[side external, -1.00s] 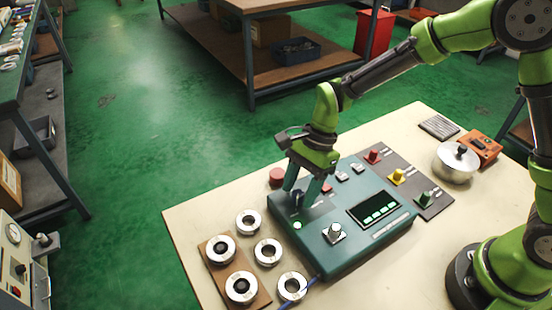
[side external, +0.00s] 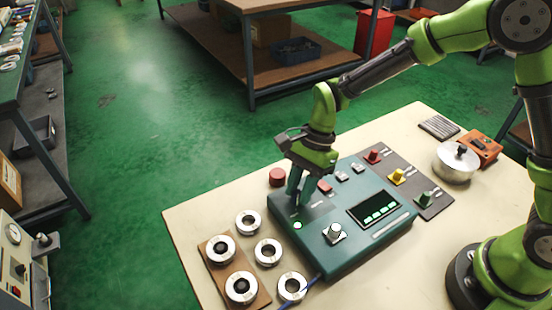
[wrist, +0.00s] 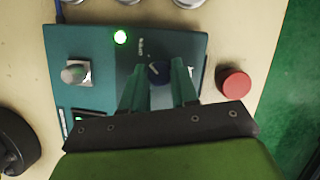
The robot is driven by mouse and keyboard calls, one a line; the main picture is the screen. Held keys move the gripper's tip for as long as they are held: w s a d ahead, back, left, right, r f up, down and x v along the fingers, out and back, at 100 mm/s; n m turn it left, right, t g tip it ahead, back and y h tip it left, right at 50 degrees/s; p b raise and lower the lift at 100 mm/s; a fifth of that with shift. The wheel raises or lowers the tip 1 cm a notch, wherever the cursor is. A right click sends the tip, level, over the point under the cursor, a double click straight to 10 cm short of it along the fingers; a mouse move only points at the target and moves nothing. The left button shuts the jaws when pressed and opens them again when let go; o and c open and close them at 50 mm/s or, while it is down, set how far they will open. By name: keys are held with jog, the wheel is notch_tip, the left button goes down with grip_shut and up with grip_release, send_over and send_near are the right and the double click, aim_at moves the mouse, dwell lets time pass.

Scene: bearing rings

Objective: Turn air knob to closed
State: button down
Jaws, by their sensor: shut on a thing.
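The air knob (wrist: 159,73) is a dark round knob with a pale pointer line, on the teal control panel (wrist: 95,50). In the wrist view it sits between the two teal fingers of my gripper (wrist: 158,78), which is shut on it. The pointer lies slanted. The small panel lettering beside the knob is too blurred to read. In the side view my gripper (side external: 299,196) reaches down to the far left part of the panel (side external: 345,255), and its fingers hide most of the knob.
A round indicator lamp (wrist: 120,37) glows green near the knob. A silver knob (side external: 334,233) and a lit display (side external: 375,208) are on the panel. A red button (side external: 278,177) stands beyond it. Several metal rings (side external: 268,252) lie at left; a lidded pot (side external: 455,165) is at right.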

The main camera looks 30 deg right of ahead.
jog(key=n+g, duration=0.1)
jog(key=n, duration=0.2)
jog(key=shift+w+n+h, duration=0.1)
jog(key=shift+n+h, duration=0.3)
jog(key=n, duration=0.2)
jog(key=n+g+h, duration=0.1)
jog(key=n, duration=0.1)
jog(key=shift+w+a+n+g, duration=0.1)
jog(key=shift+a+n+g, duration=0.05)
jog(key=shift+n+g, duration=0.15)
jog(key=n+h, duration=0.2)
jog(key=n, duration=0.2)
jog(key=shift+a+g, duration=0.1)
jog(key=shift+g, duration=0.2)
jog(key=shift+n+h, duration=0.9)
jog(key=shift+n, duration=1.5)
jog(key=c, duration=0.9)
grip_release()
jog(key=shift+a, duration=0.1)
jog(key=shift+o, duration=0.2)
jog(key=v, duration=1.7)
jog(key=shift+s, duration=0.2)
